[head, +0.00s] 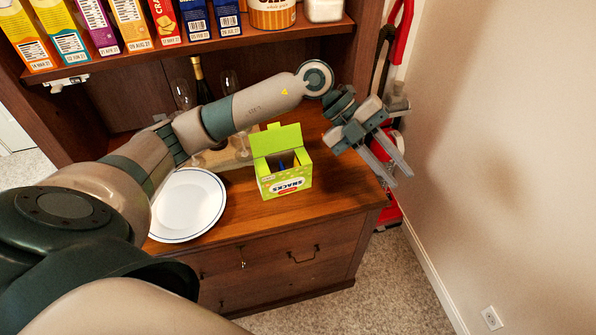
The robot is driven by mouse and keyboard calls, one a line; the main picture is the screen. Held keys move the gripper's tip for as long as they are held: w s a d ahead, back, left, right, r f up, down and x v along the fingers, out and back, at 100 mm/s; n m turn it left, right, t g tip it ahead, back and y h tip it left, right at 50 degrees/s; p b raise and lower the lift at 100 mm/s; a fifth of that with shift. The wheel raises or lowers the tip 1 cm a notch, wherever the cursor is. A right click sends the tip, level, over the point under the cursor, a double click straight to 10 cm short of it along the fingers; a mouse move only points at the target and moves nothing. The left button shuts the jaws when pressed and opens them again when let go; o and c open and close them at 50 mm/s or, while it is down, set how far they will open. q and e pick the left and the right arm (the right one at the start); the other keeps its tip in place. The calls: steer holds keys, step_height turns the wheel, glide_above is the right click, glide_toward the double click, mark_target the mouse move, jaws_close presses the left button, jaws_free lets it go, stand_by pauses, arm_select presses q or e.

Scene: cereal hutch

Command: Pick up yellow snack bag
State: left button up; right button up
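A yellow-green open box labelled SNACKS (286,181) stands on the wooden counter with its lid flap up. Something dark blue shows inside it; the rest of the inside is hidden. I cannot make out a yellow snack bag. My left gripper (396,176) is to the right of the box, above the counter's right end, with fingers pointing down to the right. Its two fingers are apart, and I see nothing between them. My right gripper is not in view.
A white plate (187,207) lies left of the box, partly behind my arm. Cereal boxes (131,22) and an orange-striped canister (272,14) stand on the shelf above. A dark bottle (198,79) stands behind my arm. A wall is at right.

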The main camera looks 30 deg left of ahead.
arm_select(q)
steer(key=w+a+f+n+y, duration=0.15)
steer(key=a+y, duration=0.25)
steer(key=a, duration=0.4)
steer(key=w+a+n+y, duration=0.1)
steer(key=w+a+y, duration=0.15)
steer(key=a, duration=0.45)
step_height(320, 180, up, 3)
steer(key=n+y, duration=0.3)
steer(key=y, duration=0.2)
glide_above(297, 161)
steer(key=shift+s+f+m+h, duration=0.1)
steer(key=shift+f+m+h, duration=0.1)
steer(key=shift+m+h, duration=0.05)
steer(key=shift+f, duration=0.1)
step_height(297, 161, down, 11)
steer(key=p, duration=0.4)
steer(key=shift+d, duration=0.1)
steer(key=shift+f, duration=0.55)
steer(key=shift+p, duration=0.35)
